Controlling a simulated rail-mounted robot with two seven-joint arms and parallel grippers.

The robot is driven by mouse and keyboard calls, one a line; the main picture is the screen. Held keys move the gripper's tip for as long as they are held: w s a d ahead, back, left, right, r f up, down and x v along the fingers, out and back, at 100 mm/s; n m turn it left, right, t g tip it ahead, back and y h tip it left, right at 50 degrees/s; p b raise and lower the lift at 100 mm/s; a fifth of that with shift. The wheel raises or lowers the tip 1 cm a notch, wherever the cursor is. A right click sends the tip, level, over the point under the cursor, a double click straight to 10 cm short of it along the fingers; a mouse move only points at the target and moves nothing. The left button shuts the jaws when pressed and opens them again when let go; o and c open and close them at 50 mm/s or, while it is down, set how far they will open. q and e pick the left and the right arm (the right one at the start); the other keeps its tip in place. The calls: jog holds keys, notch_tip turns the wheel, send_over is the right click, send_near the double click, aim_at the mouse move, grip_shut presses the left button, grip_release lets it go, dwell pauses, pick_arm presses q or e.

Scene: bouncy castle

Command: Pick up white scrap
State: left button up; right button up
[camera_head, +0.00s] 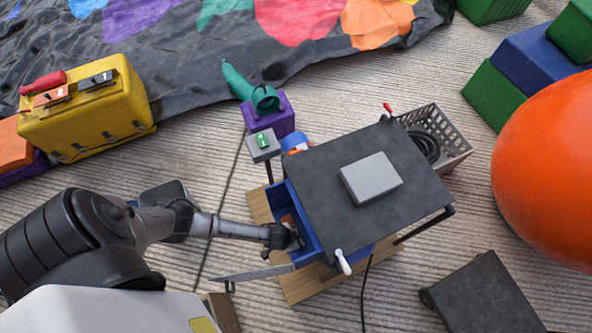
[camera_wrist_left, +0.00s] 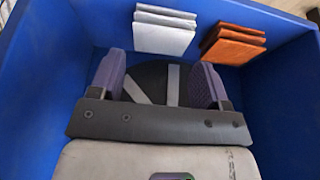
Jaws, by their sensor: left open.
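The white scrap (camera_wrist_left: 165,30) is a small stack of white folded pieces against the far wall of a blue bin (camera_wrist_left: 55,70) in the left wrist view. My left gripper (camera_wrist_left: 157,75) is inside the bin with its two purple fingers apart and empty, a little short of the white stack. In the head view my left gripper (camera_head: 294,238) reaches into the blue bin (camera_head: 309,225) at the cart's left side. The white scrap cannot be made out there. My right gripper is not in view.
An orange stack (camera_wrist_left: 234,43) lies right of the white scrap. A black piece with grey strips (camera_wrist_left: 150,82) shows between the fingers. The cart's dark top (camera_head: 325,225) holds a grey block (camera_head: 371,179) beside the bin. A grey crate (camera_head: 455,148) with black cable stands behind.

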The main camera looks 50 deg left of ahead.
pick_arm(q)
jog(key=b+x, duration=0.2)
jog(key=x, duration=0.2)
jog(key=shift+r, duration=0.15)
jog(key=shift+c, duration=0.3)
jog(key=c, duration=0.5)
